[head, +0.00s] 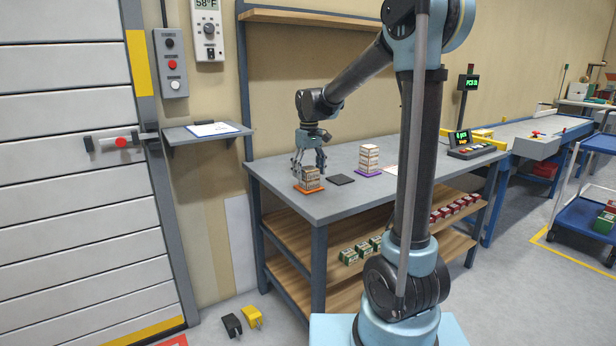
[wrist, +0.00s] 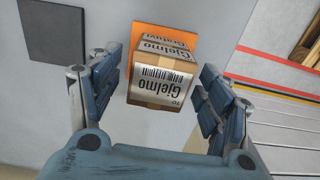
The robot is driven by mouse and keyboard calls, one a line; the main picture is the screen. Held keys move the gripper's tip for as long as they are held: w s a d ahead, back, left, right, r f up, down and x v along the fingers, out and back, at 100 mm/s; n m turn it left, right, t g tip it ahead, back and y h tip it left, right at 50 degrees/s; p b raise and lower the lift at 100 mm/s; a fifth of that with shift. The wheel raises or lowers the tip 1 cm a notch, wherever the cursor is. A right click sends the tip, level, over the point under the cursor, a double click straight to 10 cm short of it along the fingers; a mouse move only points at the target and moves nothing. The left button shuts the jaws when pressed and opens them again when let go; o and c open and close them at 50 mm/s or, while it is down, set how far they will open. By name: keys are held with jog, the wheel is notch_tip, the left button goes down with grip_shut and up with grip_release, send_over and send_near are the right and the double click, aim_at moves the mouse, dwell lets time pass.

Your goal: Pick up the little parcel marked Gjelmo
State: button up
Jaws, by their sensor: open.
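The little parcel marked Gjelmo (wrist: 165,75) is a brown box with a white label and a barcode. In the head view the parcel (head: 311,172) is on top of a short stack on an orange mat (head: 309,188), at the left end of the workbench. My gripper (wrist: 160,95) is open, with one finger on each side of the parcel and visible gaps. In the head view my gripper (head: 309,166) is right at the stack, pointing down.
A dark square pad (head: 341,180) lies right of the stack. A taller stack of parcels (head: 369,158) stands on a purple mat farther right. The grey workbench (head: 330,207) has green and red boxes on its shelves. A wall shelf (head: 207,135) is to the left.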

jog(key=c, duration=1.2)
jog(key=shift+o, duration=0.2)
